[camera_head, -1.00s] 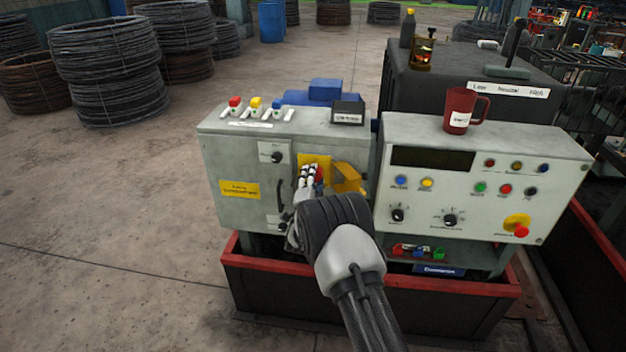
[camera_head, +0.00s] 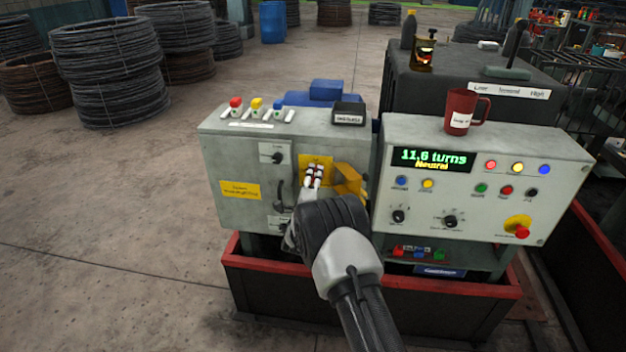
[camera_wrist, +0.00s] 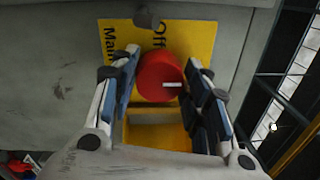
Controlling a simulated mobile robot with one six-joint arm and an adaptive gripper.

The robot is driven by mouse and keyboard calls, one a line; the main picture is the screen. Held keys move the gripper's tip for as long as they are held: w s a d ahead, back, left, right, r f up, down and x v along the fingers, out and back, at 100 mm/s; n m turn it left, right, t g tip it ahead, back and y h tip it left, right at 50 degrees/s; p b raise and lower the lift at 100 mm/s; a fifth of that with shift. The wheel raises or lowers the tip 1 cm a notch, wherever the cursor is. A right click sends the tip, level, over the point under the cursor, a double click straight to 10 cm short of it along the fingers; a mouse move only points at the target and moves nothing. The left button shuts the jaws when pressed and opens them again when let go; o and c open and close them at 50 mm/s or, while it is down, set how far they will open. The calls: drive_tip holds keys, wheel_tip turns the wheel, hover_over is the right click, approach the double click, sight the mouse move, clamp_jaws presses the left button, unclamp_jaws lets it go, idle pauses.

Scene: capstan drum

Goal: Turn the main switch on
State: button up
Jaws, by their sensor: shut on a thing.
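The main switch is a round red knob (camera_wrist: 160,77) on a yellow plate (camera_wrist: 112,38) with partly readable lettering, including "Off" and "Mai". My gripper (camera_wrist: 163,80) has one finger on each side of the knob and is shut on it. A white mark shows on the knob's lower right. In the head view, my gripper (camera_head: 314,176) is at the yellow plate on the front of the left grey cabinet (camera_head: 235,150). The fingers mostly hide the knob there. The display (camera_head: 433,160) on the right panel is lit and reads "11.6 turns Neutral".
A yellow block (camera_head: 347,180) sticks out just right of my gripper. The right panel (camera_head: 470,205) carries several lit lamps, knobs and a red emergency button (camera_head: 521,231). A red mug (camera_head: 462,110) stands on it. A red-edged base (camera_head: 450,287) runs below.

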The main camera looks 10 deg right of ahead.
idle(0.3)
drive_tip(key=o, duration=1.1)
drive_tip(key=shift+c, duration=0.2)
drive_tip(key=shift+s, duration=0.1)
drive_tip(key=v, duration=1.1)
drive_tip(key=shift+s, duration=0.4)
drive_tip(key=shift+a, duration=0.15)
